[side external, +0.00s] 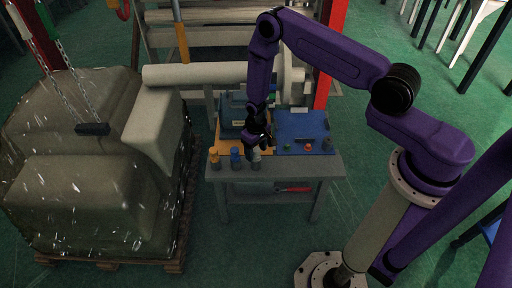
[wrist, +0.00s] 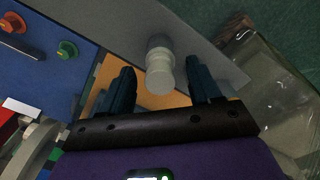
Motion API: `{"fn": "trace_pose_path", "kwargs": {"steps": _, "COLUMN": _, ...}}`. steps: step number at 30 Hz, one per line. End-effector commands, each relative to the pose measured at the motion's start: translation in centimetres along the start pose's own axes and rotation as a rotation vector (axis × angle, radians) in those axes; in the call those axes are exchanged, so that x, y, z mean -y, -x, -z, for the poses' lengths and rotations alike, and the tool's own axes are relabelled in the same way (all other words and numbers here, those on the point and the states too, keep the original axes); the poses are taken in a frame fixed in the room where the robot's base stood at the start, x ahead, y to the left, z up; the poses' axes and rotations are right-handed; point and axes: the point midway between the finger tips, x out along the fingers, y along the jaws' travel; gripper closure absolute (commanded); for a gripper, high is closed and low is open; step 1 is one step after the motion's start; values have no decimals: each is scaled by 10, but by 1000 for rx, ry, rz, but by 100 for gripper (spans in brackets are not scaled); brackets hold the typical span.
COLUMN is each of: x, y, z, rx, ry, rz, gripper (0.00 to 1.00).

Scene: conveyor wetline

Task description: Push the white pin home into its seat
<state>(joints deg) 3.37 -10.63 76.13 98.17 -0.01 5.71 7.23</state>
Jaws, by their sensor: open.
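The white pin (wrist: 160,75) shows in the wrist view as a pale, stepped round piece between my fingers, with clear space on both sides. The pin's seat is hidden, and I cannot tell how deep the pin sits.
A blue panel (side external: 301,126) with coloured knobs lies to the right. A dark blue-grey block (side external: 231,117) stands behind. A large wrapped load (side external: 80,180) stands left of the bench (side external: 280,171).

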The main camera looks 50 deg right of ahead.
Motion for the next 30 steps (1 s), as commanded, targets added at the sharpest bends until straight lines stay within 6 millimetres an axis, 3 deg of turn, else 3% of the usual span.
{"fn": "trace_pose_path", "kwargs": {"steps": 8, "x": 0, "y": 20, "z": 1, "rx": -2, "ry": 0, "rz": 0, "gripper": 37}}
{"fn": "trace_pose_path", "kwargs": {"steps": 30, "x": 0, "y": 140, "z": 1, "rx": -4, "ry": 1, "rz": 0, "gripper": 37}}
